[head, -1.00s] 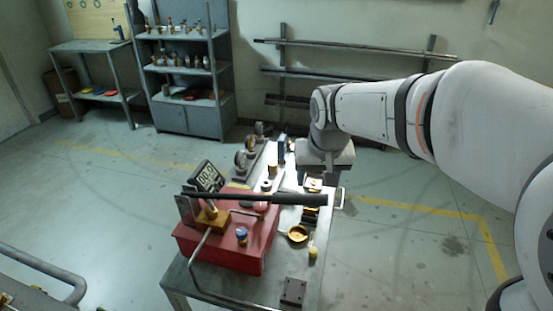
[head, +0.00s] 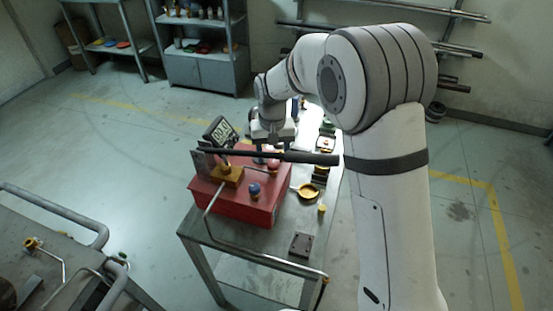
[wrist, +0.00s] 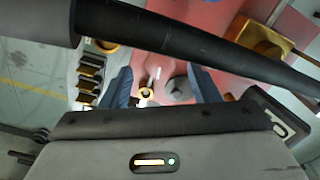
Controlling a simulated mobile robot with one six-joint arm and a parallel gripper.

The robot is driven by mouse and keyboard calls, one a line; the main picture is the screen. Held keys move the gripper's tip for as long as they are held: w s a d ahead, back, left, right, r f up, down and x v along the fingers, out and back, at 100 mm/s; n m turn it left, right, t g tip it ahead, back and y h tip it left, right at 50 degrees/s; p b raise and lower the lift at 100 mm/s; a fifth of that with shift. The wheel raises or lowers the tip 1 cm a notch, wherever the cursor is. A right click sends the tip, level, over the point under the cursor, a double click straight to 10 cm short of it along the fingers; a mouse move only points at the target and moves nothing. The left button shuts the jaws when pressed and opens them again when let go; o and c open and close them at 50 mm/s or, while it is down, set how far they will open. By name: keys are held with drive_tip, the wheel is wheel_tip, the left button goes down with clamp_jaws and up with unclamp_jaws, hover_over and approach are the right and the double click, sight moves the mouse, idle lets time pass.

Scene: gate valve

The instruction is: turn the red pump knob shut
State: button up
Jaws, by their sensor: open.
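The red pump (head: 236,208) sits on the metal table in the head view, with a digital gauge (head: 221,132) at its back left. A small red knob (head: 274,167) shows on its top, just below the long black lever. A blue knob (head: 254,189) stands nearer its front. My gripper (wrist: 161,82) is open, its two blue fingers apart. Between and beyond them, the wrist view shows a brass fitting (wrist: 146,93) and a grey round part (wrist: 179,88). I cannot make out the red knob between the fingers. In the head view my gripper is behind the lever, its fingertips hidden.
The black lever (head: 310,158) runs across above the pump and across the top of the wrist view (wrist: 170,40). A yellow dish (head: 308,191) and a dark block (head: 300,244) lie on the table (head: 232,250). A bent metal pipe (head: 255,253) runs along its front.

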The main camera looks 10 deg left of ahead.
sight(275, 164)
drive_tip(key=shift+f, duration=1.5)
drive_tip(key=shift+c, duration=0.3)
drive_tip(key=c, duration=0.9)
drive_tip(key=shift+o, duration=0.6)
drive_tip(key=shift+d, duration=0.3)
drive_tip(key=shift+a, duration=0.2)
drive_tip(key=shift+c, duration=0.6)
